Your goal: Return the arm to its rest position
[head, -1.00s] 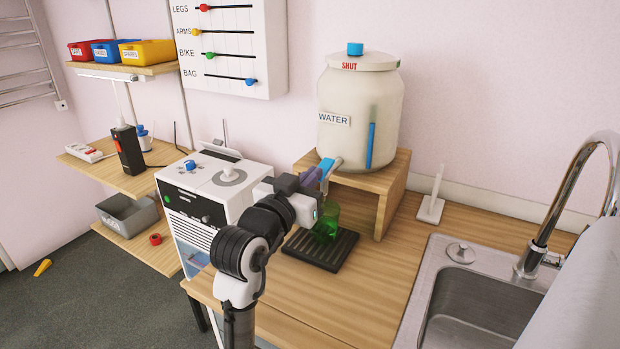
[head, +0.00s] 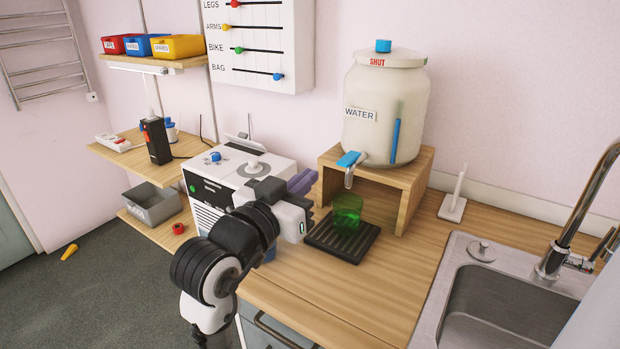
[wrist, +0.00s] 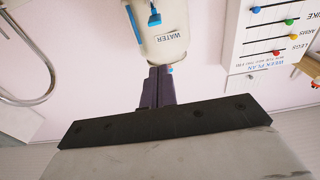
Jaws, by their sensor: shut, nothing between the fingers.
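My gripper (head: 304,186) is shut and empty, in front of the white machine and to the left of the water dispenser. Its purple fingers (wrist: 158,88) lie together in the wrist view. My arm reaches up from the lower left of the head view, bent at the elbow. The fingers are apart from the dispenser's blue-handled tap (head: 350,162). A green cup (head: 347,208) stands on the black drip tray (head: 325,243) under the tap, to the right of my gripper.
The water dispenser (head: 378,125) stands on a wooden stand (head: 412,190). A white machine (head: 207,190) is close behind my arm. A steel sink (head: 505,310) with a tall tap (head: 580,220) is at the right. The counter front (head: 350,300) is clear.

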